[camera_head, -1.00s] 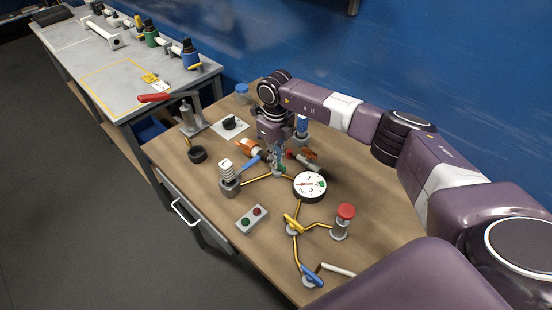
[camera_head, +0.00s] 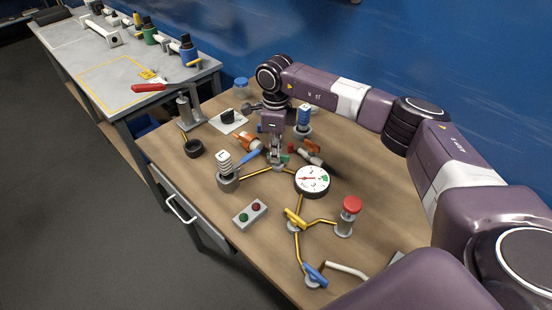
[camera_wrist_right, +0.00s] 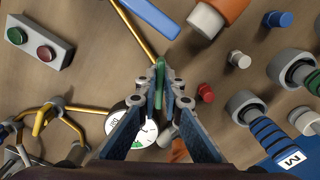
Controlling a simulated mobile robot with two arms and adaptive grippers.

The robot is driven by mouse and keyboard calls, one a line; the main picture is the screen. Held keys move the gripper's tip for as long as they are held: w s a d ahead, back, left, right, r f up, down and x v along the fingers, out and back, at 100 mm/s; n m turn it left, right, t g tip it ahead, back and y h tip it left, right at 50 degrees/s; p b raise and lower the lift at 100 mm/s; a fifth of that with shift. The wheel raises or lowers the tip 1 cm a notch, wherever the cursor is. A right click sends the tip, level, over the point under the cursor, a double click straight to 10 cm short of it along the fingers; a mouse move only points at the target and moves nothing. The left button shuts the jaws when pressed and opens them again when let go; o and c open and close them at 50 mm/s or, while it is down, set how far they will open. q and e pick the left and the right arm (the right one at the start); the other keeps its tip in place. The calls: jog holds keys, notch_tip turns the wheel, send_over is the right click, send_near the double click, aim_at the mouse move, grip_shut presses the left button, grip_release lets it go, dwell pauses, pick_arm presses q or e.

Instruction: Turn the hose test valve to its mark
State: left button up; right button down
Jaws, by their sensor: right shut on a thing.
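My right gripper (camera_head: 277,160) points down at the bench top and is shut on a green lever handle. In the right wrist view, the fingertips (camera_wrist_right: 160,88) close on the two sides of this green handle (camera_wrist_right: 159,72). The handle stands at the pipe end beside the round white gauge (camera_head: 312,180), which also shows in the right wrist view (camera_wrist_right: 140,132). The fingers hide most of the valve body, and I cannot read a mark on it. My left gripper is out of view.
A red-capped post (camera_head: 350,212) and a button box (camera_head: 250,213) stand nearer the front. Orange parts (camera_head: 246,142) lie close beside the gripper.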

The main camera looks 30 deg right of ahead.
jog(key=n+b, duration=0.3)
jog(key=n, duration=0.2)
jog(key=shift+n+b, duration=0.3)
jog(key=shift+b, duration=0.05)
jog(key=n+b, duration=0.1)
jog(key=n, duration=0.2)
jog(key=shift+s+b, duration=0.1)
jog(key=shift+b, duration=0.2)
jog(key=shift+s+r+n+b, duration=0.15)
jog(key=shift+n+b, duration=0.3)
jog(key=shift+n, duration=0.85)
jog(key=c, duration=2.1)
grip_release()
notch_tip(320, 180, up, 12)
jog(key=shift+f, duration=0.1)
